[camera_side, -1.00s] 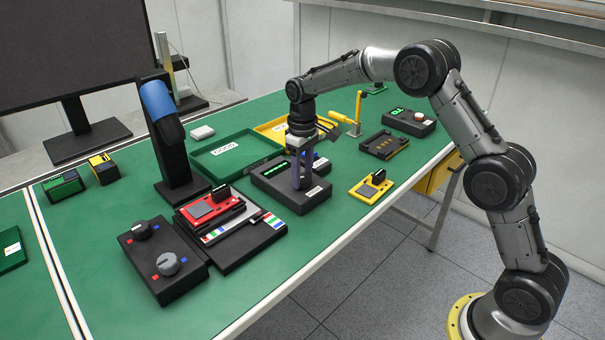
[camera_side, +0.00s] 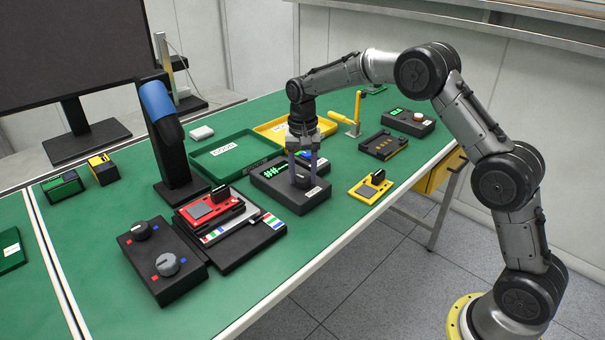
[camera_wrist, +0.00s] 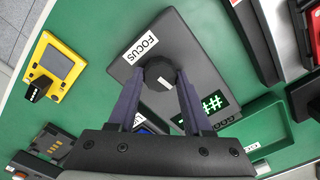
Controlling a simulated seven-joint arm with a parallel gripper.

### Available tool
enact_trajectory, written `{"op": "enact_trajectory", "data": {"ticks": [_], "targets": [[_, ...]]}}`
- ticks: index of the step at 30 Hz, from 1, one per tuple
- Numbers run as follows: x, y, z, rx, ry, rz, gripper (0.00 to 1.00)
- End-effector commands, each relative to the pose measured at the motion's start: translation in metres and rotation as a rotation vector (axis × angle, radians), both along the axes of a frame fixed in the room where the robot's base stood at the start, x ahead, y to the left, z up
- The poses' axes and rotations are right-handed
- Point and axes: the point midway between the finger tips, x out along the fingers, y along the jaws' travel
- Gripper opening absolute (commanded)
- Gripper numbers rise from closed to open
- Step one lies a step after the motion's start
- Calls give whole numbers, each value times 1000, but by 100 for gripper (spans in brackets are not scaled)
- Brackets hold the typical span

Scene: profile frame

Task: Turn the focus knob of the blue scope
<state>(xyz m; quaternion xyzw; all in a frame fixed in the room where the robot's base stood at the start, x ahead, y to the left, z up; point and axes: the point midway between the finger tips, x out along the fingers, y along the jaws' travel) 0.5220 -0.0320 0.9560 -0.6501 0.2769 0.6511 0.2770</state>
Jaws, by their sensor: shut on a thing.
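The blue scope (camera_side: 158,101) has a blue head on a black stand at the left of the side view. To its right is a dark box (camera_side: 262,181) with a lit green display (camera_side: 274,171). In the wrist view this box (camera_wrist: 180,42) carries a white FOCUS label (camera_wrist: 139,48) beside a round black knob (camera_wrist: 157,72) with a white mark. My gripper (camera_side: 303,183) points down over the box. In the wrist view my gripper (camera_wrist: 163,80) is shut on the knob, one purple finger on each side.
A red device (camera_side: 208,207) sits on a black fixture left of the box. A two-knob black box (camera_side: 162,259) is at front left. A yellow device (camera_side: 370,188) lies to the right. Green (camera_side: 222,175) and yellow trays (camera_side: 262,131) stand behind.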

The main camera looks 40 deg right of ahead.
Motion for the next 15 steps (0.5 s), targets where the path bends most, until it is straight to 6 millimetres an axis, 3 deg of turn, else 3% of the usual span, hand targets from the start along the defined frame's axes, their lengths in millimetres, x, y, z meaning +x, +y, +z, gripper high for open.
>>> {"op": "enact_trajectory", "data": {"ticks": [15], "targets": [[1,-2,3,-1,-9,-457,0]]}}
